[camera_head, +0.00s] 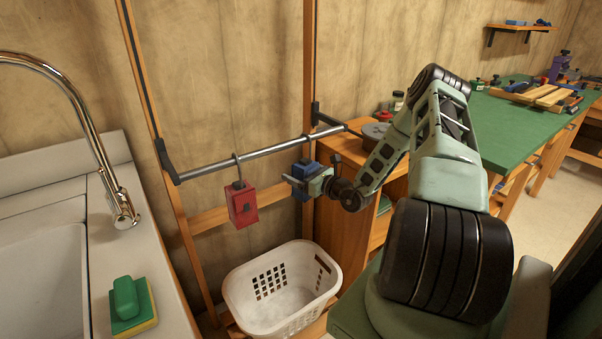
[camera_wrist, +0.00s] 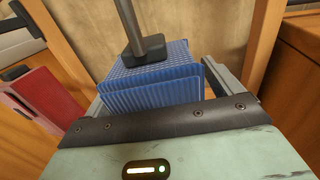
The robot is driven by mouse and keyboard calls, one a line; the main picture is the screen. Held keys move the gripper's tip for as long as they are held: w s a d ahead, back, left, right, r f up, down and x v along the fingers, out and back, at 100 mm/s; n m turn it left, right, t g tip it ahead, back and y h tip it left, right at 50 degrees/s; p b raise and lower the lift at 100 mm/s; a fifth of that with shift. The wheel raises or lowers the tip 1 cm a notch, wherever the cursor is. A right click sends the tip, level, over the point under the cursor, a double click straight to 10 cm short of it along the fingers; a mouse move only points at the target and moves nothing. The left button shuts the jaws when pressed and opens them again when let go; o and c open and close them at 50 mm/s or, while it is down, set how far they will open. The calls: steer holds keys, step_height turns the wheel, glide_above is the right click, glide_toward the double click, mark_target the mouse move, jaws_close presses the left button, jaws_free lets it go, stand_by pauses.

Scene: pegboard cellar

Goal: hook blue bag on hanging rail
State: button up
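The blue bag (camera_head: 302,169) is a small box-like block with a dark stem on top. It is at the right part of the hanging rail (camera_head: 275,148), just below the bar. My gripper (camera_head: 305,182) reaches in from the right and is shut on the blue bag. In the wrist view the bag (camera_wrist: 155,85) sits between my fingers, and its dark stem rises out of the top of the picture. The stem reaches up to about the bar's height in the head view; I cannot tell whether its hook is over the bar.
A red bag (camera_head: 242,205) hangs from the rail to the left. A white basket (camera_head: 283,308) stands below. A sink counter (camera_head: 110,230) with a tap is at the left. A wooden cabinet (camera_head: 345,225) and a green workbench (camera_head: 500,125) are at the right.

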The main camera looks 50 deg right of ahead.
steer(key=s+b, duration=0.1)
steer(key=s, duration=1.6)
steer(key=shift+s, duration=0.2)
